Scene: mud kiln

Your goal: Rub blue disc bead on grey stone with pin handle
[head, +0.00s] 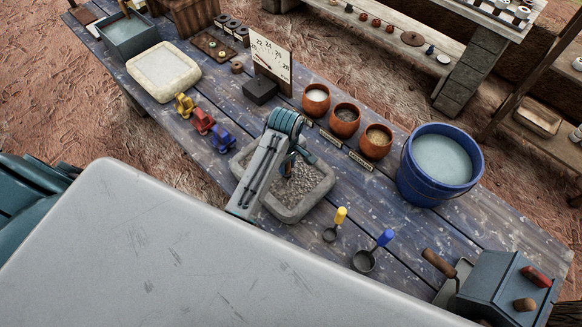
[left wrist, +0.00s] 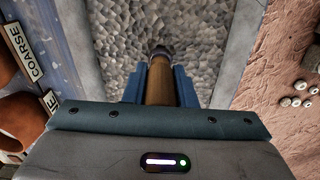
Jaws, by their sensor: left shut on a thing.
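The grey stone (head: 318,200) is a squarish block with a raised rim around a rough, pebbly middle. It sits at the front middle of the table, and its rough face fills much of the left wrist view (left wrist: 120,35). My left gripper (head: 288,165) is over the stone. It is shut on the pin handle (left wrist: 159,82), a brown wooden rod with a dark end pointing at the rough face. I cannot make out the blue disc bead. I cannot tell whether the handle's end touches the stone. My right gripper is not in view.
Yellow, red (head: 202,121) and blue (head: 222,138) small holders stand left of the stone. Behind it are orange bowls (head: 345,120) with labels. A blue bucket (head: 410,185) of water stands right. Two scoops (head: 364,260) lie front right. A pale slab (head: 163,70) lies far left.

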